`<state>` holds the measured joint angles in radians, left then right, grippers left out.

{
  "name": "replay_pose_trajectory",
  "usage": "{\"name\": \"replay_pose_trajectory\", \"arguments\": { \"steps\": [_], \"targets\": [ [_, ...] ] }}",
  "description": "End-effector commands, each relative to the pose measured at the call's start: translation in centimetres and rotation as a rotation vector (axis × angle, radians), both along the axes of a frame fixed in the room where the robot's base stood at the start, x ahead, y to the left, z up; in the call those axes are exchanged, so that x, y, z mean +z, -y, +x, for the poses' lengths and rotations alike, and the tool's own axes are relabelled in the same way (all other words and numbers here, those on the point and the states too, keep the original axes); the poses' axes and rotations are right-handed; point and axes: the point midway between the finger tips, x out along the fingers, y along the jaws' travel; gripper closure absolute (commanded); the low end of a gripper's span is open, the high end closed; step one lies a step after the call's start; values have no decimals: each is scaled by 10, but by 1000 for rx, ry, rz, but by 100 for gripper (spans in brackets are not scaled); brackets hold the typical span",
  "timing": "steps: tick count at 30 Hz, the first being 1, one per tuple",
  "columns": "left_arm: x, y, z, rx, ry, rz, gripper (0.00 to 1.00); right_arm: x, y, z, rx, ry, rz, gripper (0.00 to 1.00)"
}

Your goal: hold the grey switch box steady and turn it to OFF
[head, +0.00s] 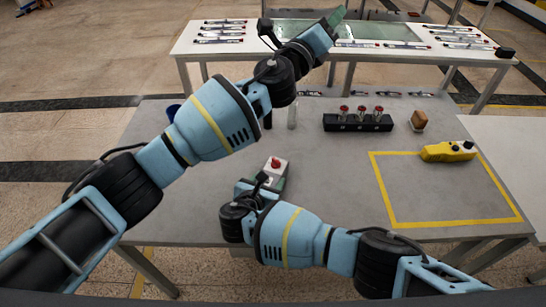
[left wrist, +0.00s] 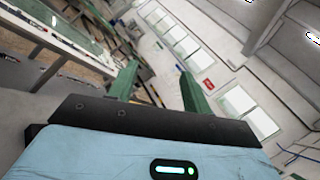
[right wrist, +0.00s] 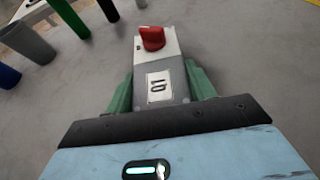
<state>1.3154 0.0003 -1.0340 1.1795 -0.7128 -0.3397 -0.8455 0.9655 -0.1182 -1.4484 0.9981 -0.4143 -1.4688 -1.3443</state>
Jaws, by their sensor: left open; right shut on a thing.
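The grey switch box (head: 275,167) stands on the grey table in the head view, its red knob (right wrist: 152,38) on top. In the right wrist view, the box has a white label (right wrist: 159,86) with dark marks; I cannot tell which setting the knob points to. My right gripper (right wrist: 160,92) is shut on the box, one green finger on each side. My left gripper (head: 334,18) is open and empty, raised well away from the box; its two green fingers (left wrist: 157,72) stand apart against the far wall and windows in the left wrist view.
A blue cup (head: 173,112) is partly behind my left arm. A white table (head: 186,46) stands behind.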

Motion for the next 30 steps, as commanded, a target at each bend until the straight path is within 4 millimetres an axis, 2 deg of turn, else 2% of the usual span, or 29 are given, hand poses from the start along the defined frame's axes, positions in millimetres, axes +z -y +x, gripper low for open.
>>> {"name": "replay_pose_trajectory", "arguments": {
  "steps": [4, 8, 12, 17, 23, 26, 30],
  "targets": [
    [4, 15, -25, -175, 101, 79, 51, -1, 0, 0, 0, -1, 0, 76],
    [-5, 27, -48, -328, 157, 184, 51, -1, 0, 0, 0, -1, 0, 76],
    [-27, 34, -72, -477, 179, 328, 51, -1, 0, 0, 0, -1, 0, 76],
    [-64, 30, -93, -617, 152, 526, 51, -1, 0, 0, 0, -1, 0, 76],
    [-120, 4, -108, -726, 46, 810, 51, -1, 0, 0, 0, -1, 0, 76],
    [-148, -17, -110, -748, -38, 957, 51, -1, 0, 0, 0, -1, 0, 76],
    [-183, -56, -110, -737, -180, 1161, 51, -1, 0, 0, 0, -1, 0, 76]
  ]
}}
